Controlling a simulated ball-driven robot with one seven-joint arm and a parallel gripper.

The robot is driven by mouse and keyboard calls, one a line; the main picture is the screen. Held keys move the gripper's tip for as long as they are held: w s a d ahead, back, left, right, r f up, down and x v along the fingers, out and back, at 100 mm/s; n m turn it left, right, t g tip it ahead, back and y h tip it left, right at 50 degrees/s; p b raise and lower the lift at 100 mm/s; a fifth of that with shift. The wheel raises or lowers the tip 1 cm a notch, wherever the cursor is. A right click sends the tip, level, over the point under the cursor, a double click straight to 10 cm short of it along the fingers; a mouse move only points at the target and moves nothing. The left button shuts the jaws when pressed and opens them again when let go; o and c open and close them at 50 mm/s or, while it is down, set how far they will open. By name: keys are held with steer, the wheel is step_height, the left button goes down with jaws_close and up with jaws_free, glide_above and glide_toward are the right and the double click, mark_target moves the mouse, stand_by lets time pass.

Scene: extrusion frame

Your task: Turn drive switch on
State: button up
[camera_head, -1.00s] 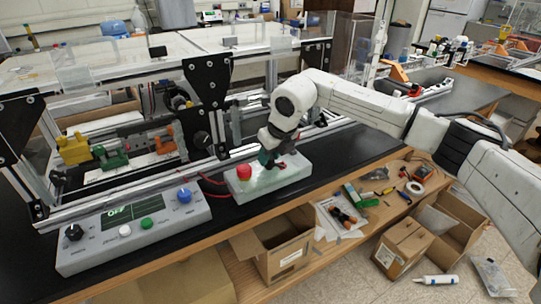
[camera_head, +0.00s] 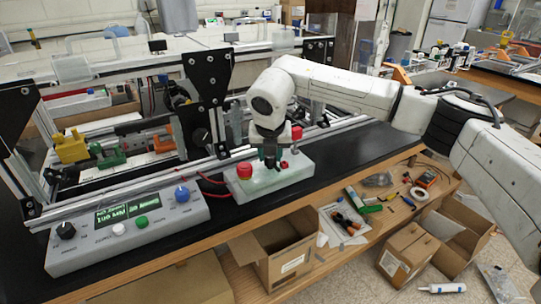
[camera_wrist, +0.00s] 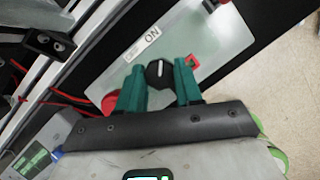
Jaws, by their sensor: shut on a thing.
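The drive switch is a black rotary knob (camera_wrist: 160,80) with a white line, on a pale switch box (camera_head: 290,178). The box also shows in the wrist view (camera_wrist: 218,42), with an "ON" label (camera_wrist: 149,40) just above the knob; the white line points roughly toward the label's side. My gripper (camera_head: 270,164) is down over the box. In the wrist view its green fingers (camera_wrist: 160,72) are closed on either side of the knob.
A red button (camera_head: 244,170) sits left of my gripper on the box; a smaller red part (camera_wrist: 193,62) lies right of the knob. The extrusion frame rises behind.

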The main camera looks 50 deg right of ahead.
stand_by(0.4)
steer(key=o, duration=1)
steer(key=shift+o, duration=0.2)
steer(key=b+v, duration=0.1)
steer(key=v, duration=0.9)
steer(key=shift+r, duration=0.35)
steer(key=shift+a, duration=0.25)
